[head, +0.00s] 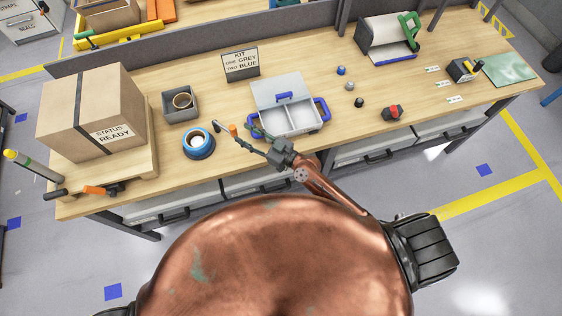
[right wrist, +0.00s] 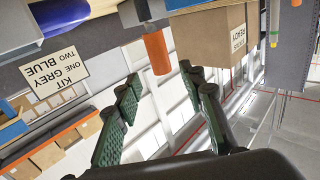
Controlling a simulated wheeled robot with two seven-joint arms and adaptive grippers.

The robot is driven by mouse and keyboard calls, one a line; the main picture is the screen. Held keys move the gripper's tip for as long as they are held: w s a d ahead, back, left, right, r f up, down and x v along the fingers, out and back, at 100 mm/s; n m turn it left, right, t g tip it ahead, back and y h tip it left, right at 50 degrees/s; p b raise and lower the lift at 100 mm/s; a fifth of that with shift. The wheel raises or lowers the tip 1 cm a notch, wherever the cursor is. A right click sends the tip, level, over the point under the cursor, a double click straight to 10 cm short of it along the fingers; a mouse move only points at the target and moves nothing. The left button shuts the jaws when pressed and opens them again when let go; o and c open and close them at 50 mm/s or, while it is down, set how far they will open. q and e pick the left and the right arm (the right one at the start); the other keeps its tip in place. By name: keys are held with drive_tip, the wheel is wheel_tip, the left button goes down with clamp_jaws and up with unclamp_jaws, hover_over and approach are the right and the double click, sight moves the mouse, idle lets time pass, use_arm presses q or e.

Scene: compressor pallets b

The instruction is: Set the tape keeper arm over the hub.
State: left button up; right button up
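The blue tape roll (head: 198,147) lies on the bench with its pale hub (head: 196,140) showing on top. The keeper arm (head: 218,126) stands to its right as a thin dark piece, apart from the hub. An orange knob (head: 233,130) shows at its right end; in the right wrist view the knob (right wrist: 157,53) appears as an orange cylinder. My right gripper (head: 244,134) is right of the knob. Its two green-padded fingers (right wrist: 160,82) are open, with the knob between and just past the tips. I cannot tell whether they touch. My left gripper is not in view.
An open grey-and-blue case (head: 292,119) stands close right of my right gripper. A grey bin (head: 180,105) stands behind the roll, and a large cardboard box (head: 92,108) stands left. A kit sign (head: 240,64) is at the back. Small parts lie further right.

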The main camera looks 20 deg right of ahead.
drive_tip(key=s+d+f, duration=0.1)
drive_tip(key=s, duration=0.1)
drive_tip(key=s+d+f+g+h, duration=0.1)
drive_tip(key=s, duration=0.1)
drive_tip(key=s+d+f+g, duration=0.1)
drive_tip(key=shift+s+d, duration=0.1)
drive_tip(key=shift+s, duration=0.3)
drive_tip(key=s+d+f+m+g+h, duration=0.1)
drive_tip(key=s+d+f+g+h, duration=0.1)
drive_tip(key=s+d+f+h, duration=0.1)
drive_tip(key=shift+s+d+f, duration=0.75)
drive_tip(key=shift+d+f, duration=0.35)
drive_tip(key=shift+d, duration=0.5)
drive_tip(key=shift+c, duration=0.4)
